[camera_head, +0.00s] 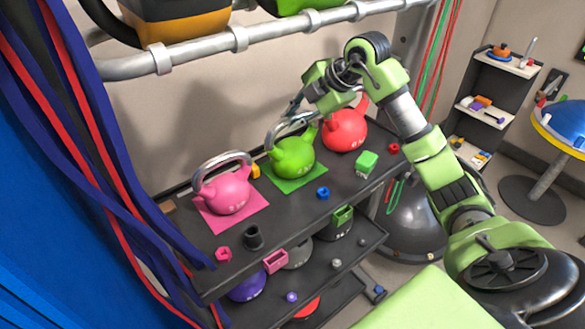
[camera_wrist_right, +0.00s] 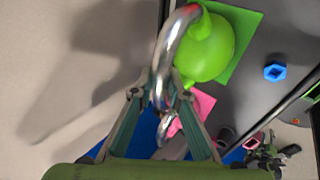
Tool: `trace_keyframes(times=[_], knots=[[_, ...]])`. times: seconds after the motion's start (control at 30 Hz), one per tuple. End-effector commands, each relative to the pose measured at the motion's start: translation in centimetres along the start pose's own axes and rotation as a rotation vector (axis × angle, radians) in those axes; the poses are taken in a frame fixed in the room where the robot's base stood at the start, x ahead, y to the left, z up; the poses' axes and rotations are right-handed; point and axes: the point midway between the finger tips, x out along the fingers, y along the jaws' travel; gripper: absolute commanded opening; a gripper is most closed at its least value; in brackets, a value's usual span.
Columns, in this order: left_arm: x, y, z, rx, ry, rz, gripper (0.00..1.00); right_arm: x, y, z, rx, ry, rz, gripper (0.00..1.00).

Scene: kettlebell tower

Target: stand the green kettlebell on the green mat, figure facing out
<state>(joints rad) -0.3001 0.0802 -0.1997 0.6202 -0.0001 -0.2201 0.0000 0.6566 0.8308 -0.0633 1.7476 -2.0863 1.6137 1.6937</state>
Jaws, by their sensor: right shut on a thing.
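The green kettlebell (camera_head: 292,157) with a silver handle is over the green mat (camera_head: 297,183) on the upper shelf. It looks roughly upright; I cannot tell whether a small gap is left under it. Its figure is too small to read. My right gripper (camera_head: 298,104) is above it, shut on its handle. In the right wrist view the handle (camera_wrist_right: 171,45) runs between the fingers (camera_wrist_right: 158,100), with the green body (camera_wrist_right: 207,50) beyond and the green mat (camera_wrist_right: 246,28) beside it. My left gripper is out of view.
A pink kettlebell (camera_head: 226,193) on a pink mat (camera_head: 232,221) stands left, a red kettlebell (camera_head: 344,131) right. A metal rail (camera_head: 215,42) runs above.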

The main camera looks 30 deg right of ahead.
Motion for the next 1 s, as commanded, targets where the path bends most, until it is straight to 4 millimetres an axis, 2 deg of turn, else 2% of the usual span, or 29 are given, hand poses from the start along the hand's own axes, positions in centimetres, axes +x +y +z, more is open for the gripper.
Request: trace_keyframes(times=[0.03,1.0], knots=[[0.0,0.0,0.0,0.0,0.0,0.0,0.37,-0.9,1.1,0.0,-0.004,-0.001,0.036,0.0],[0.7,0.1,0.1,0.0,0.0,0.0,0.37,0.4,0.0,0.1,-0.001,0.002,0.019,0.0]])
